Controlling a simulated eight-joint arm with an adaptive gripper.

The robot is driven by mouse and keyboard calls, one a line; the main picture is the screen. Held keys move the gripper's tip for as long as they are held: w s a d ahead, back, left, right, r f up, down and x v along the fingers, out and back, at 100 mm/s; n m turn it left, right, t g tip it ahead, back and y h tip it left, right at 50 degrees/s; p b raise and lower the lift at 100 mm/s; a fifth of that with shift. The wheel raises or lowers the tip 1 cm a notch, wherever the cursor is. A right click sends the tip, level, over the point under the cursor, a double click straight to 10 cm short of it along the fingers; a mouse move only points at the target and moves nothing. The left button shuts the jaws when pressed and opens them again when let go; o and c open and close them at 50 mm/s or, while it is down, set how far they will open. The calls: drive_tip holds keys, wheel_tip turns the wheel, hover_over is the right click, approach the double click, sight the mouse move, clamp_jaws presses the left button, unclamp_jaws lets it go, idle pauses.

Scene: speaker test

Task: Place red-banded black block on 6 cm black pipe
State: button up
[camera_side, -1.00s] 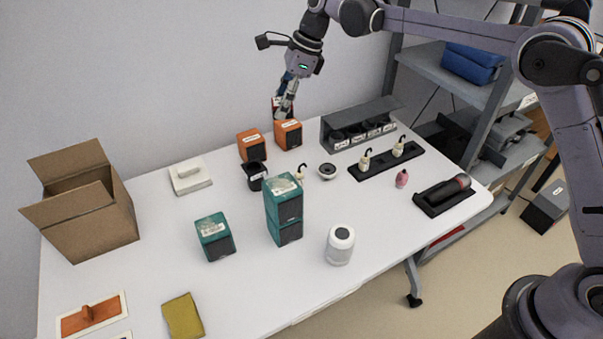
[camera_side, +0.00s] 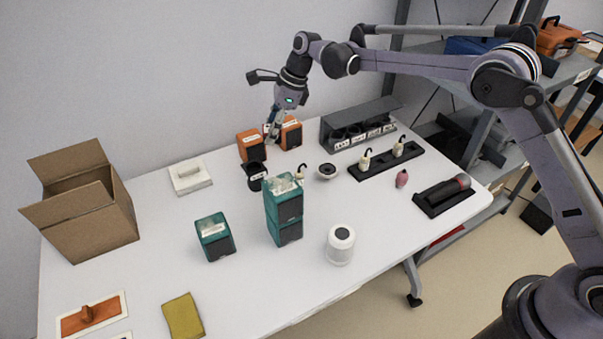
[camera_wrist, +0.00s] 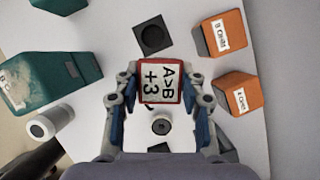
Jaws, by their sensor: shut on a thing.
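The red-banded black block (camera_wrist: 160,82) is between my fingers. In the wrist view I see its white face, marked "A>B +3", inside a red border. My gripper (camera_wrist: 160,88) is shut on it; in the side view my gripper (camera_side: 271,140) is in front of the orange boxes, and the block is mostly hidden there. The black pipe (camera_side: 256,182), short and open-topped with a white label, stands upright on the table, below and left of my gripper. In the wrist view the black pipe (camera_wrist: 153,36) lies beyond the block, apart from it.
Two orange boxes (camera_side: 251,146) (camera_side: 291,134) stand behind the pipe. A teal stack (camera_side: 285,217) and a round speaker driver (camera_side: 327,171) stand nearby. A grey rack (camera_side: 359,126) is at the back right. The table between the pipe and the white block (camera_side: 191,178) is clear.

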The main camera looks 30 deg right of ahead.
hover_over(248, 167)
drive_tip(key=d, duration=0.1)
drive_tip(key=f, duration=0.3)
drive_tip(key=shift+s+d+f, duration=0.2)
drive_tip(key=shift+s+f, duration=0.05)
drive_tip(key=shift+s, duration=0.1)
drive_tip(key=shift+f, duration=2)
drive_tip(key=shift+f, duration=0.15)
drive_tip(key=o, duration=1.1)
drive_tip(key=shift+o, duration=0.2)
